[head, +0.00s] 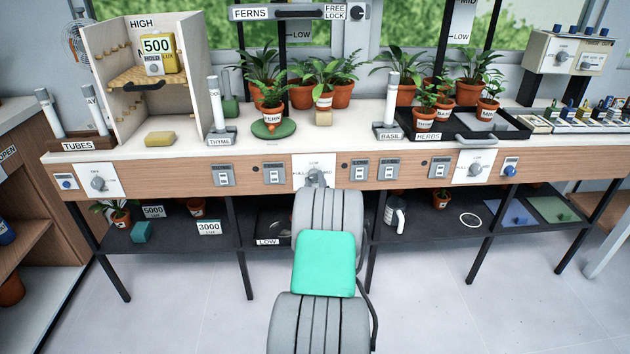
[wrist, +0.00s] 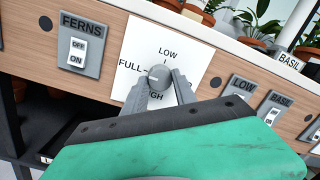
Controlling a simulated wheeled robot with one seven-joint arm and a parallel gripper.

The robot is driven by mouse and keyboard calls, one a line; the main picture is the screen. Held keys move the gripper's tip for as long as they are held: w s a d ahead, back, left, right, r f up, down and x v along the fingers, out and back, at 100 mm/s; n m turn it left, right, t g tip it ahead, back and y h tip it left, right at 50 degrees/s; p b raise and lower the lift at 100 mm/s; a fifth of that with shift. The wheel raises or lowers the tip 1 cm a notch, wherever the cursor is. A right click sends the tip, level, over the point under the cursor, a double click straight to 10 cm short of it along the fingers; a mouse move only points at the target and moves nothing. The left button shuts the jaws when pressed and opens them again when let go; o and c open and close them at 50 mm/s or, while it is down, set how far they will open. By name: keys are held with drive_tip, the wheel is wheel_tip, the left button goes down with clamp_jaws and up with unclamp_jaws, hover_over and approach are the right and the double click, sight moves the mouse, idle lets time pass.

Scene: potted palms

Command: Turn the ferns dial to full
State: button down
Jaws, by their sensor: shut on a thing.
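The dial (wrist: 159,76) is a round grey knob on a white plate (wrist: 184,52), right of a switch labelled FERNS (wrist: 78,50). The plate reads LOW at the top, FULL at the left and HIGH below, partly hidden by my finger. My gripper (wrist: 160,88) is shut on the dial, one finger on each side. I cannot tell for sure which mark the knob points to. In the head view, the plate (head: 301,161) shows on the bench front, and my arm covers much of its lower part.
More switches sit right of the plate, such as one labelled LOW (wrist: 239,90). White plates with other dials are at the bench's left (head: 98,182) and right (head: 474,167). Potted plants (head: 323,96) stand on top. A dark shelf (head: 430,226) runs below.

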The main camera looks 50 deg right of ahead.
drive_tip(key=c, duration=1)
unclamp_jaws()
drive_tip(key=v, duration=0.7)
drive_tip(key=shift+s+a, duration=0.2)
drive_tip(key=shift+a, duration=0.05)
